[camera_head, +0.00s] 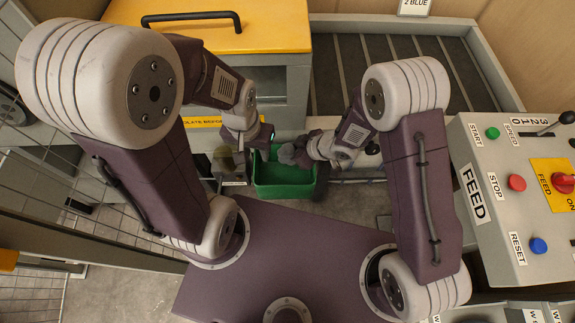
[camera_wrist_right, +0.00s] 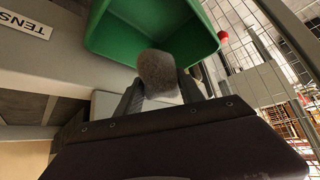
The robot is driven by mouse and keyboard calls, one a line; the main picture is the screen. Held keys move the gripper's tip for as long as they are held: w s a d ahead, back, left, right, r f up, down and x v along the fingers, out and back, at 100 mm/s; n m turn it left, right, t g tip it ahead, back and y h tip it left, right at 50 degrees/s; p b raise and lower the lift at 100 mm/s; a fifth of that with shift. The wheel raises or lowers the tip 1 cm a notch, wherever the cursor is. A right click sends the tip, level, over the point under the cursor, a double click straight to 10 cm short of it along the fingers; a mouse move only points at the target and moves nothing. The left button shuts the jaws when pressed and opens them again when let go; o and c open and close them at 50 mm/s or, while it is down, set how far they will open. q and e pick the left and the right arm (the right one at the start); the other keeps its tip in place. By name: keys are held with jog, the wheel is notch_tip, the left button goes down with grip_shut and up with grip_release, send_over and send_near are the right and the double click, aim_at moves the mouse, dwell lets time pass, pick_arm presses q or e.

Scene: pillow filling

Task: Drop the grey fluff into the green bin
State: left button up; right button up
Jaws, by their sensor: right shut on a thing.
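The green bin (camera_head: 284,190) stands beyond the front edge of my base, between my two arms. It also shows in the right wrist view (camera_wrist_right: 110,35). My right gripper (camera_head: 296,152) is shut on the grey fluff (camera_wrist_right: 158,73), a small fuzzy clump held between the fingertips. In the head view the fluff (camera_head: 287,153) appears at the bin's upper right rim; its exact height over the bin cannot be told. My left gripper (camera_head: 262,140) is at the bin's upper left. Its fingers are too small and covered to read.
A grey control panel (camera_head: 515,215) with START, STOP and RESET buttons stands at the right. A yellow-topped cabinet (camera_head: 270,35) and a slatted conveyor (camera_head: 380,65) lie behind the bin. Wire fencing (camera_head: 100,225) is at the left. A small boxy fixture (camera_head: 228,165) stands left of the bin.

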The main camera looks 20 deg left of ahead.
jog(key=shift+s+f, duration=0.2)
jog(key=shift+s+f+b, duration=0.15)
jog(key=shift+f+b, duration=0.15)
jog(key=shift+b, duration=0.35)
notch_tip(320, 180, down, 5)
jog(key=b, duration=0.5)
jog(key=shift+r, duration=0.1)
jog(key=o, duration=1.4)
jog(key=shift+r, duration=0.1)
